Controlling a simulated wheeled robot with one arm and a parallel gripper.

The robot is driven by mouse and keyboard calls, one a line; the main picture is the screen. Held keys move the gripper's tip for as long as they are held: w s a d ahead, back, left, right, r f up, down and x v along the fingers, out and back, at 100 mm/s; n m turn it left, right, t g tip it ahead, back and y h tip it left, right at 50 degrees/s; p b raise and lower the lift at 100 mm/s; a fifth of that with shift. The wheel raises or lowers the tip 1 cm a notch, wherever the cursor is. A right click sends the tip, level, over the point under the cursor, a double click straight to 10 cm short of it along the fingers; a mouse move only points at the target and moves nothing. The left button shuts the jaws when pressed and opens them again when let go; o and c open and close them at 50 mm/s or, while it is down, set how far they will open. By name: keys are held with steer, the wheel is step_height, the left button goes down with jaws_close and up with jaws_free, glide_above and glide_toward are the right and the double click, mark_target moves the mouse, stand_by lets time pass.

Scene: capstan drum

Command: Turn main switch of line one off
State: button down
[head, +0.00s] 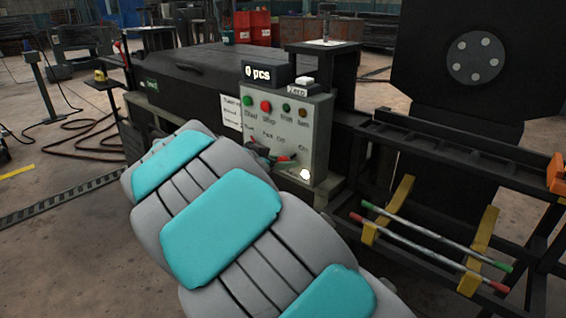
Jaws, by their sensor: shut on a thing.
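A grey control panel (312,130) stands in the middle of the head view, with lettering too small to read fully. On its lower part is a small switch handle (284,158) with red and green on it, next to "Off" and "On" lettering. My gripper (261,153) shows only as a small dark grey part at the panel's lower left, at this handle. It is shut on the switch handle; the fingers are mostly hidden behind my grey and turquoise arm. I cannot tell the handle's exact angle. A lamp (305,174) below "On" is lit.
A green button (247,101) and a red button (266,105) sit above the handle. A counter box (268,74) reading "0 pcs" stands on top. At right, a dark frame holds two rods (440,240) on yellow brackets (478,250). Open floor lies at left.

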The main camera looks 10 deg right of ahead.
steer(key=shift+w+a+f+n+g+h+b, duration=0.1)
steer(key=shift+n+g+h+b, duration=0.2)
steer(key=shift+n, duration=0.3)
steer(key=shift+w+n+g+h+b, duration=0.15)
steer(key=shift+n+g+h, duration=0.25)
steer(key=shift+n, duration=0.2)
steer(key=n+h, duration=0.1)
steer(key=n, duration=0.1)
steer(key=n+g+h, duration=0.1)
steer(key=shift+s+n+g, duration=0.1)
steer(key=shift+n+g, duration=0.2)
steer(key=shift+n, duration=0.1)
steer(key=n+h+p, duration=0.1)
steer(key=n+p, duration=0.1)
steer(key=n, duration=0.1)
steer(key=shift+g+h, duration=0.3)
steer(key=shift+f+n+h+p, duration=0.1)
steer(key=shift+n+h+p, duration=0.75)
steer(key=shift+n, duration=1.15)
steer(key=shift+c, duration=2)
jaws_free()
steer(key=shift+a, duration=0.1)
